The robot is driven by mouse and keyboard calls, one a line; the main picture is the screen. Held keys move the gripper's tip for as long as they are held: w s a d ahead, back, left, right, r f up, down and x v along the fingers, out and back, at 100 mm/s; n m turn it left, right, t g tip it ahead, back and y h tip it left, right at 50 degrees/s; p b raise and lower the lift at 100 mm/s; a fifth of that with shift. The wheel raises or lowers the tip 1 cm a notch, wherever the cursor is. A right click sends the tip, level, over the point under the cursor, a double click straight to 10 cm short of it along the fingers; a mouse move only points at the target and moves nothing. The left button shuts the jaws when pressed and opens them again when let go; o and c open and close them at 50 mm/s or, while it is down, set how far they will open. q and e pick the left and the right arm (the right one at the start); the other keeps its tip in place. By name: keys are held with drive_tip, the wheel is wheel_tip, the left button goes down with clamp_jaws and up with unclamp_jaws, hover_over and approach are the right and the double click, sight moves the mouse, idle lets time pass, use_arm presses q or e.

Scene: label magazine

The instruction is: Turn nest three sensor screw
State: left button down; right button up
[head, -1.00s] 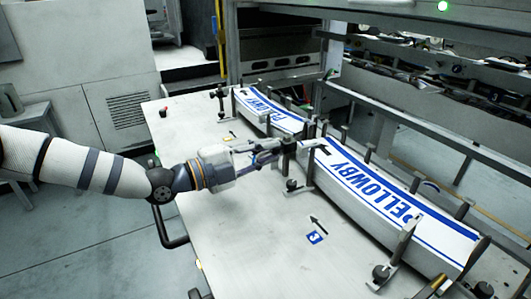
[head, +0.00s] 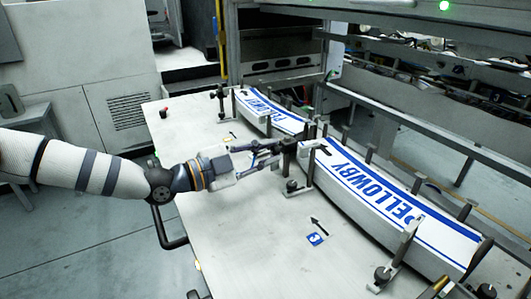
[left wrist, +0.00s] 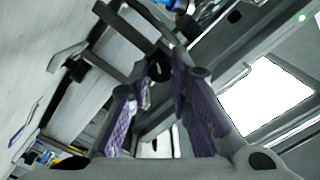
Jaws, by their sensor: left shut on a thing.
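My left gripper (head: 272,153) reaches in from the left, low over the table, with its fingertips at a dark upright bracket (head: 287,158) beside the label nests. In the left wrist view its two purple-padded fingers (left wrist: 160,85) close in around a small dark round knob (left wrist: 158,66), which looks like the sensor screw. The fingers hide part of the screw, and it is too small to make out in the head view. A blue number 3 tag (head: 317,240) and a black arrow (head: 320,224) are on the table to the right of the gripper. My right gripper is out of view.
Stacks of blue and white labels, the near one (head: 370,185) and the far one (head: 268,110), lie between upright posts. Clamps with black knobs (head: 383,273) stand along the near side. The pale table (head: 235,235) is clear in front.

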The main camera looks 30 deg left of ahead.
use_arm(q)
drive_tip(key=c, duration=1.5)
unclamp_jaws()
drive_tip(key=shift+o, duration=0.2)
drive_tip(key=v, duration=1.2)
drive_tip(key=shift+a, duration=0.1)
